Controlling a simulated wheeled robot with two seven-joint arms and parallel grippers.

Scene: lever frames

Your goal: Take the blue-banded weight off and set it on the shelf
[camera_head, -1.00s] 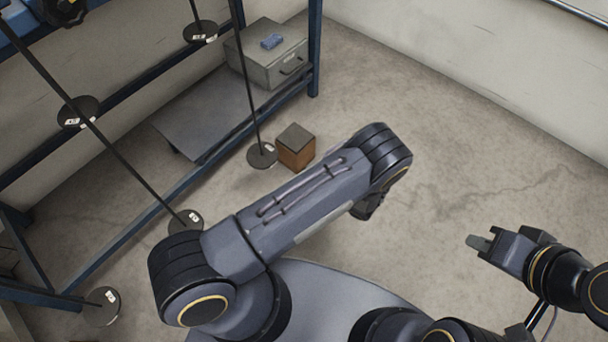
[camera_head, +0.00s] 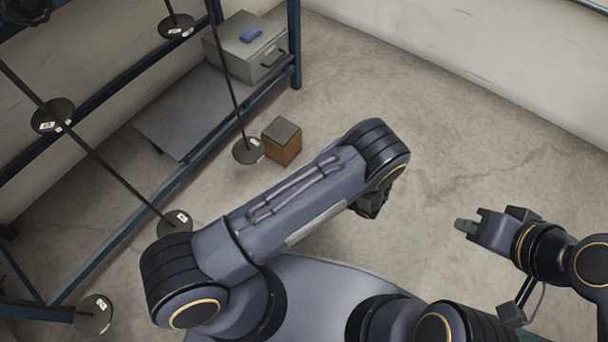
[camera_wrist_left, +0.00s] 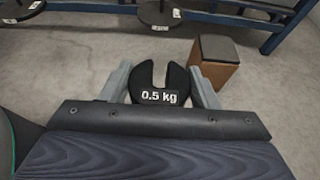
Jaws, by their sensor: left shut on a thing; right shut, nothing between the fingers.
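My left gripper (camera_wrist_left: 160,78) is shut on a black slotted weight (camera_wrist_left: 142,82) labelled 0.5 kg, one finger on each side of it. The slot faces away from my wrist, and no blue band shows on the visible face. In the head view my left forearm mostly hides this gripper and the weight. The shelf (camera_head: 187,110) is a low grey board in a blue-framed rack at the left. My right gripper (camera_head: 466,225) is shut and empty over bare floor at the right.
Long dark rods with dark discs hang in front of the rack, one disc (camera_head: 248,150) beside a brown block (camera_head: 282,143) on the floor. A grey box (camera_head: 248,48) with a blue item on top sits at the shelf's far end. Floor at the right is clear.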

